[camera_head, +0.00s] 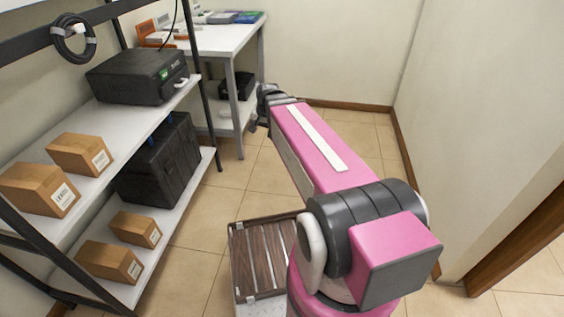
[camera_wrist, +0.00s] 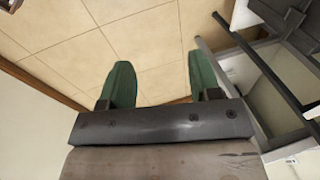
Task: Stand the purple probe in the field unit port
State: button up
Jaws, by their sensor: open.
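My gripper (camera_wrist: 163,90) is open and empty in the wrist view, with two green fingers apart over the tiled floor. In the head view my pink arm reaches away toward the far table, and the fingers are hidden behind it. I cannot make out a purple probe in either view. No field unit port can be told apart either. A black case (camera_head: 140,76) with a green label and a white handle lies on the upper shelf at the left; whether it is the field unit cannot be told.
A white table (camera_head: 215,40) at the back holds orange items (camera_head: 152,36) and flat blue and grey items (camera_head: 235,17). The shelf rack (camera_head: 115,130) at the left bears cardboard boxes (camera_head: 80,154) and a black container (camera_head: 158,160). A wall stands at the right.

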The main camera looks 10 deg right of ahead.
jog(key=s+d+f+n+g+h, duration=0.1)
jog(key=s+d+f+n, duration=0.4)
jog(key=s+f, duration=0.4)
jog(key=shift+s+d+g+h, duration=0.35)
jog(key=shift+s+g+h, duration=0.05)
jog(key=shift+s, duration=0.25)
dwell(0.4)
